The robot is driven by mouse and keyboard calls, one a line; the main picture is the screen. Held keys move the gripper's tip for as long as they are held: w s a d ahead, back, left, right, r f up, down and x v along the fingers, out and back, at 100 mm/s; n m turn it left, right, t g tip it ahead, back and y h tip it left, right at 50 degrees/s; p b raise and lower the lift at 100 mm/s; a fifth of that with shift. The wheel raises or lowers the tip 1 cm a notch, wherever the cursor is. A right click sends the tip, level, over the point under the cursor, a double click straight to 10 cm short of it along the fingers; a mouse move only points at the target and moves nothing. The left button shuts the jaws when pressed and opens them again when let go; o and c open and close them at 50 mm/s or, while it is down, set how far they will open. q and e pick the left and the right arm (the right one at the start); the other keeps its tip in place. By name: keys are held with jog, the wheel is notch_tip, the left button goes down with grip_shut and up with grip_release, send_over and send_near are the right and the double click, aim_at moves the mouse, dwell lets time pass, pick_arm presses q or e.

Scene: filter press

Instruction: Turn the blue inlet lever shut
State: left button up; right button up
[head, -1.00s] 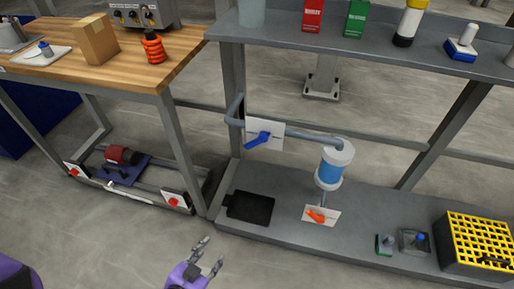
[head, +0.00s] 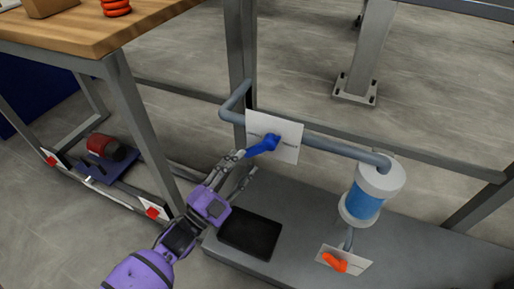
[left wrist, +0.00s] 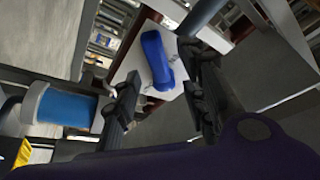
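The blue inlet lever (head: 264,145) sits on a white plate (head: 287,150) on the grey pipe. In the head view its handle points left and slightly down. My left gripper (head: 244,164) is open, with its fingertips close to the handle's free end. In the left wrist view the blue lever (left wrist: 157,60) shows ahead, in the gap between the open fingers (left wrist: 163,78). I cannot tell whether a finger touches it. The lettering on the plate is too small to read. My right gripper is not in view.
A blue and white filter housing (head: 366,195) stands right of the lever. An orange lever (head: 334,262) on a white plate is below it. A black tray (head: 250,233) lies on the grey lower shelf (head: 300,225). A steel post (head: 240,60) rises behind the pipe.

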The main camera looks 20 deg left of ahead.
aim_at(253, 154)
pick_arm(q)
jog(key=b+x, duration=0.1)
jog(key=x, duration=0.5)
jog(key=shift+w+f, duration=0.1)
jog(key=shift+f, duration=0.1)
jog(key=shift+c, duration=0.5)
grip_shut()
jog(key=shift+f, duration=0.1)
